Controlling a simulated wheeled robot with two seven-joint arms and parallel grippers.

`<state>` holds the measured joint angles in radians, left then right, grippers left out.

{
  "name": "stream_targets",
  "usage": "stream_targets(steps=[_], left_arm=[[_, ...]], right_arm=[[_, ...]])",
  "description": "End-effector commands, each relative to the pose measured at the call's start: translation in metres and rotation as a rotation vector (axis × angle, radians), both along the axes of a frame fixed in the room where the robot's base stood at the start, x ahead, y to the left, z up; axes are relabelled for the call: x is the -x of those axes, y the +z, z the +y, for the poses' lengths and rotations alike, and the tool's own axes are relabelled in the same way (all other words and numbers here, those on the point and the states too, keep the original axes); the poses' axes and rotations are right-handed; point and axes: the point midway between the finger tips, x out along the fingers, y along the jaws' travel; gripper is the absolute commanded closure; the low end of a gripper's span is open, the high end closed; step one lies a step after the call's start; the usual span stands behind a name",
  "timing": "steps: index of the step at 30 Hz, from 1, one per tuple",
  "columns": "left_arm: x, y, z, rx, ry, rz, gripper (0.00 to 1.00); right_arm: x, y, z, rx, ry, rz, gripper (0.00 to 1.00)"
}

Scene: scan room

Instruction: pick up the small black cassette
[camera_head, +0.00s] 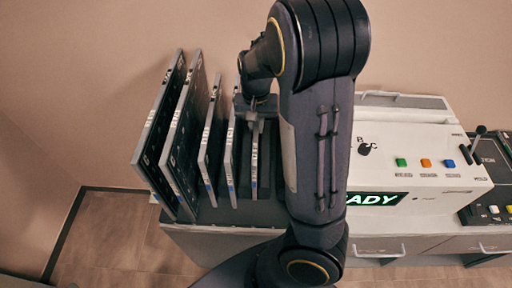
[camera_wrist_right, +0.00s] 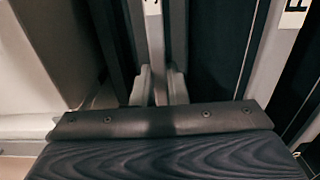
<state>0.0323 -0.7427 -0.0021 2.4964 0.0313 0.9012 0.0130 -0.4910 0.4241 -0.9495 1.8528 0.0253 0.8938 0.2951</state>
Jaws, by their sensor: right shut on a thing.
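Several dark cassettes with pale edge strips stand upright side by side in a grey rack (camera_head: 230,213). My right gripper (camera_head: 256,112) reaches down from above onto a small black cassette (camera_head: 254,165) at the right end of the row. It is shut on that cassette near its upper end. The wrist view shows the two pale fingertips (camera_wrist_right: 159,88) on either side of the cassette's pale edge (camera_wrist_right: 153,35). The cassette still stands between the rack's dark walls; its lower part is hidden in the wrist view. My left gripper is not in view.
Two larger cassettes (camera_head: 158,130) lean at the left of the row, with smaller ones (camera_head: 212,140) close beside the held one. A white console (camera_head: 420,165) with coloured buttons and a lit display stands to the right, partly behind my arm.

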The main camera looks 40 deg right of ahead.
Motion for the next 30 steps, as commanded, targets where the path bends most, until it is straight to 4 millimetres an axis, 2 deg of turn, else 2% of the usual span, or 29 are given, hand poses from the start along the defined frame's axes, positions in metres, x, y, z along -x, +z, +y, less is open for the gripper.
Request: stream_targets(steps=[11, 14, 24, 30], left_arm=[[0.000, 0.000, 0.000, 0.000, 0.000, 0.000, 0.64], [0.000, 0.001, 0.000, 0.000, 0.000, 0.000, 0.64], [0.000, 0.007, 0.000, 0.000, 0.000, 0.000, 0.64], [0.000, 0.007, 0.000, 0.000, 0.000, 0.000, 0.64]], right_arm=[[-0.001, 0.002, 0.000, 0.000, 0.001, -0.003, 1.00], [-0.001, 0.009, 0.000, 0.000, 0.002, -0.006, 1.00], [-0.002, 0.071, 0.000, 0.000, 0.002, -0.008, 1.00], [-0.001, 0.096, 0.000, 0.000, 0.001, -0.004, 1.00]])
